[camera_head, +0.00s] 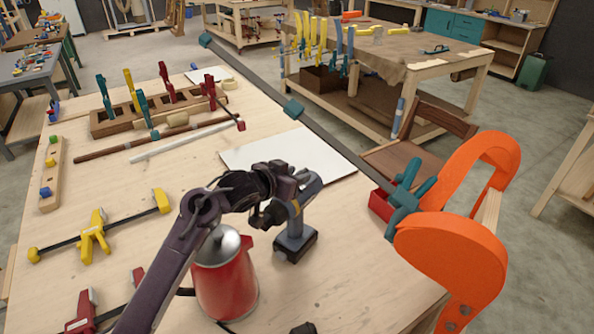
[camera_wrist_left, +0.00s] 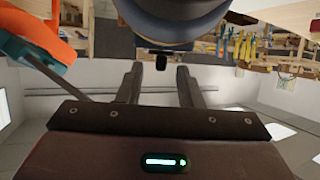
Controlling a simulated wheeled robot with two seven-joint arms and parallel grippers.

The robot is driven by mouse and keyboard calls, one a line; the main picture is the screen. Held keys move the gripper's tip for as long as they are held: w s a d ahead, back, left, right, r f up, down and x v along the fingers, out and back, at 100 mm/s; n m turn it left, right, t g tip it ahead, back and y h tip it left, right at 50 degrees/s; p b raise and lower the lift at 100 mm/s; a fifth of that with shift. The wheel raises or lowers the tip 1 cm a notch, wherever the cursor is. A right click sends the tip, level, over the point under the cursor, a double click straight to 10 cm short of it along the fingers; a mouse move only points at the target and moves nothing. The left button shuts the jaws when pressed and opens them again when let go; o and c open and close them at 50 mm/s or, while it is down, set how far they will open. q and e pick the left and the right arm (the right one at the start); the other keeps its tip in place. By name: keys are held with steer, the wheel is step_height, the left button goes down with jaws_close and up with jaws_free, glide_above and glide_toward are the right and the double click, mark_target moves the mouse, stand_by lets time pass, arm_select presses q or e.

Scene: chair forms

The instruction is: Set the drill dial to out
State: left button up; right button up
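The blue-grey drill (camera_head: 296,228) stands upright on its dark battery base on the near workbench. Its upper body is partly hidden behind my left gripper (camera_head: 298,178). In the left wrist view the rounded blue-grey drill body (camera_wrist_left: 175,25) fills the top middle. A small black part (camera_wrist_left: 161,59) projects from it, in line with the gap between the fingers; I cannot tell whether it is the dial. My left gripper's two fingers (camera_wrist_left: 158,85) are apart with nothing clamped between them. The dial and its setting cannot be made out. My right gripper is not recognisable in view.
A red kettle (camera_head: 225,278) stands close to the drill, beside my left arm. A white sheet (camera_head: 325,160) lies behind the drill. Yellow clamp (camera_head: 93,238) lies left.

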arm_select(q)
steer(key=shift+w+d+f, duration=0.2)
steer(key=shift+w+f, duration=0.05)
steer(key=shift+w, duration=0.15)
arm_select(e)
steer(key=shift+w+a+r, duration=0.1)
steer(key=shift+w+r, duration=0.1)
steer(key=shift+w, duration=0.65)
steer(key=shift+s, duration=0.1)
arm_select(q)
jaws_close()
arm_select(e)
steer(key=shift+s+a, duration=0.2)
steer(key=shift+s, duration=0.15)
